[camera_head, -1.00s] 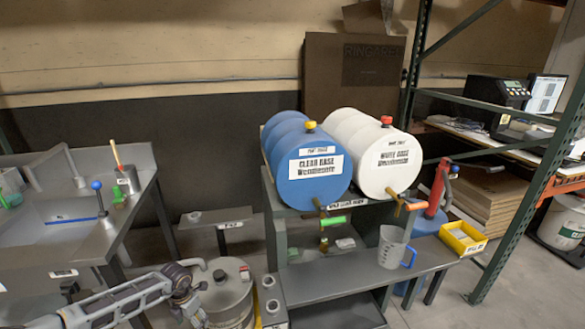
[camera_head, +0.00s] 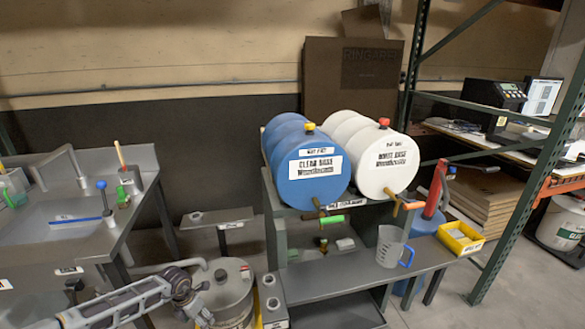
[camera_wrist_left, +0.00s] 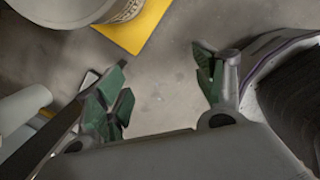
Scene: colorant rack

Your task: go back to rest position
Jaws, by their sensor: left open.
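My left arm comes in from the lower left in the head view, and its wrist and gripper end (camera_head: 192,302) hang low in front of the metal drum. In the left wrist view my left gripper (camera_wrist_left: 165,95) is open, with its green fingertips wide apart. Nothing is between the fingers, only grey floor below. My right gripper does not show in any view.
A lidded metal drum (camera_head: 225,290) stands right beside my left gripper. A steel sink bench (camera_head: 65,215) is at the left. A blue barrel (camera_head: 308,180) and a white barrel (camera_head: 384,165) lie on a rack, with a clear jug (camera_head: 390,246) below. A yellow bin (camera_head: 462,238) is at right.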

